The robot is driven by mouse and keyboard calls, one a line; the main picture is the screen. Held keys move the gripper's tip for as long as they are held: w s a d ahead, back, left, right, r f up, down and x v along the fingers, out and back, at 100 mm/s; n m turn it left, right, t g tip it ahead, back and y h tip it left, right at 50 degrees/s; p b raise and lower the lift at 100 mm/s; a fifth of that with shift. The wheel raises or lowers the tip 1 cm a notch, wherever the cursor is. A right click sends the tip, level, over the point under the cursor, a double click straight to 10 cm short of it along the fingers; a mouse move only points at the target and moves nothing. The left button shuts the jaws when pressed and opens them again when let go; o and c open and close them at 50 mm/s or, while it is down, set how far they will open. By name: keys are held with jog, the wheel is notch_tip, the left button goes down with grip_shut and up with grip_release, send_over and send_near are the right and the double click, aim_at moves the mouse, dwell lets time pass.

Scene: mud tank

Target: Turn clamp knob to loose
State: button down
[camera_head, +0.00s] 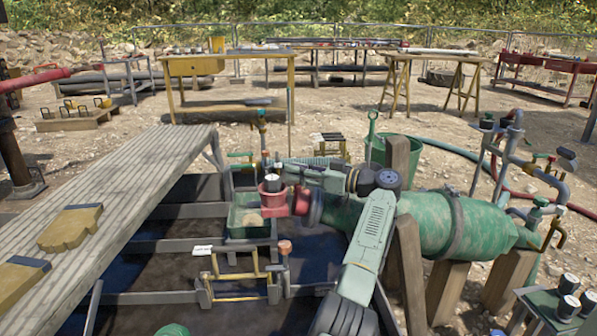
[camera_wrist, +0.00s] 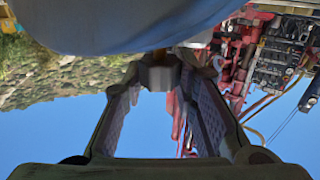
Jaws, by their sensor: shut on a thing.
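In the wrist view, my gripper (camera_wrist: 160,88) has its two dark, ridged fingers around a grey faceted knob (camera_wrist: 158,75), which appears to be the clamp knob. A short brass-coloured stem shows above it, against a large blue-grey rounded surface (camera_wrist: 120,25). In the head view, my arm reaches up from the bottom and bends left. My gripper (camera_head: 287,167) is small there, beside the red fitting (camera_head: 298,202) left of the big green pipe. The knob cannot be made out in the head view, and its turn angle cannot be read.
The mottled green pipe (camera_head: 430,222) lies right of my arm on wooden posts (camera_head: 408,265). A grey plank walkway (camera_head: 125,185) runs along the left. A green tray (camera_head: 249,222) and a yellow frame (camera_head: 238,275) stand near the gripper. A green bucket (camera_head: 380,150) is behind.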

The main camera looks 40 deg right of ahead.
jog(key=c, duration=1.2)
grip_release()
jog(key=shift+c, duration=0.2)
jog(key=v, duration=1.2)
jog(key=shift+c, duration=0.2)
